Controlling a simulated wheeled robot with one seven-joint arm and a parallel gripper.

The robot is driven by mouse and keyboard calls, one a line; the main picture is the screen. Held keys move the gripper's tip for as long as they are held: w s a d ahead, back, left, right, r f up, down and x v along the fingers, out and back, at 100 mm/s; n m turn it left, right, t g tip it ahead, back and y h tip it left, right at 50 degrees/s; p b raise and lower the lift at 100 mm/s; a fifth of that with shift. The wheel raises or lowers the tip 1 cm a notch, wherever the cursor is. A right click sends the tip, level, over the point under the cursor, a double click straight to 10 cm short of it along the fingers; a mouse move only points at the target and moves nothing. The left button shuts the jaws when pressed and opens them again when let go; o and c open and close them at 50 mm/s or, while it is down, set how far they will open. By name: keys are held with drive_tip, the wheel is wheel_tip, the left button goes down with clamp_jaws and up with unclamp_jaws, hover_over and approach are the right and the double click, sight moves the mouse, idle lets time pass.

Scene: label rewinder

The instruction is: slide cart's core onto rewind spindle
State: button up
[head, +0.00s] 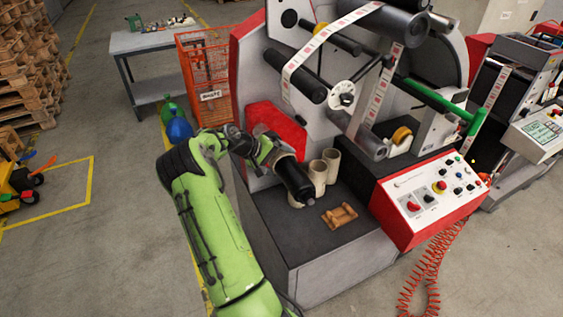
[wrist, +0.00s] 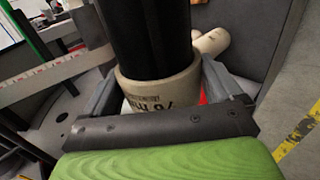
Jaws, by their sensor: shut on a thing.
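The beige core with dark printed letters (wrist: 158,94) is in my gripper (wrist: 160,98), whose grey fingers are shut on it from both sides. The black rewind spindle (wrist: 152,38) runs through the core in the wrist view, so the core is around it. In the head view the spindle (head: 295,180) points forward and down from the machine's red plate (head: 275,122). My gripper (head: 268,152) is at the inner part of the spindle, and only a pale edge of the core (head: 284,156) shows there. How close the core is to the plate is hidden.
Beige cores (head: 318,176) stand on the dark deck (head: 264,222) beside the spindle. A brown wooden piece (head: 340,215) lies in front. The red control panel (head: 430,198) is at the right. A yellow cart (head: 20,183) stands at the far left.

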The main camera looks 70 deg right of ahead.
drive_tip(key=shift+w+d+r+p, duration=0.15)
drive_tip(key=shift+w+d+p, duration=0.35)
drive_tip(key=shift+w+d, duration=1.35)
drive_tip(key=shift+w, duration=0.25)
drive_tip(key=shift+c, duration=0.6)
drive_tip(key=o, duration=0.9)
drive_tip(key=shift+v, duration=3.4)
drive_tip(key=shift+w, duration=0.1)
